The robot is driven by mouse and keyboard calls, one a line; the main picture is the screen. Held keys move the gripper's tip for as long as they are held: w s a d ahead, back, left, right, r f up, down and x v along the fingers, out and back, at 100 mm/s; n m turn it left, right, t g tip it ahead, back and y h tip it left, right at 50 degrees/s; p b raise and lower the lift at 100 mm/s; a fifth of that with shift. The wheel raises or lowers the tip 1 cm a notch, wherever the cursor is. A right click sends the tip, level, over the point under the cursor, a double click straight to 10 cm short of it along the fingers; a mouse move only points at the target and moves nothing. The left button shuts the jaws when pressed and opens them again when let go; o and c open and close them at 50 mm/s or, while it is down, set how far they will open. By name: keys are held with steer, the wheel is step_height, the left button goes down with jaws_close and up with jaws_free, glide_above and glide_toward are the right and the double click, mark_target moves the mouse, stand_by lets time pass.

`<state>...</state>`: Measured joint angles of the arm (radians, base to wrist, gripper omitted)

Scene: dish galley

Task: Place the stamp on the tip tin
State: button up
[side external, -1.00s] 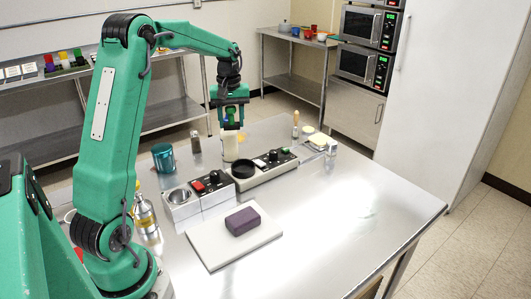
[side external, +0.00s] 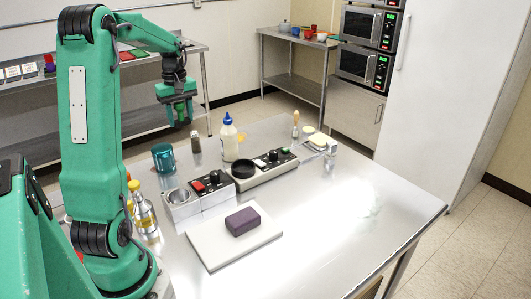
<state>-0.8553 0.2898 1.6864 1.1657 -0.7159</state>
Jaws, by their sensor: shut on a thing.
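My gripper (side external: 179,109) hangs jaws down, high over the far left part of the steel table. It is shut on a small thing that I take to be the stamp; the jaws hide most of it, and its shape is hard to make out. A teal metal container (side external: 163,158) stands upright on the table, below and a little left of my gripper in the picture. It may be the tip tin; I see no label on it. The gripper is clear of the container.
A dark shaker (side external: 196,142) and a blue-capped squeeze bottle (side external: 229,143) stand near my gripper. A purple block (side external: 243,220) lies on a pale board (side external: 212,252). The table's right side is clear.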

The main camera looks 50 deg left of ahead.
glide_above(161, 147)
step_height(161, 147, down, 6)
steer(key=shift+f, duration=2.25)
steer(key=shift+f, duration=0.15)
steer(key=o, duration=1)
step_height(161, 147, up, 12)
steer(key=shift+r, duration=0.15)
steer(key=shift+w, duration=0.15)
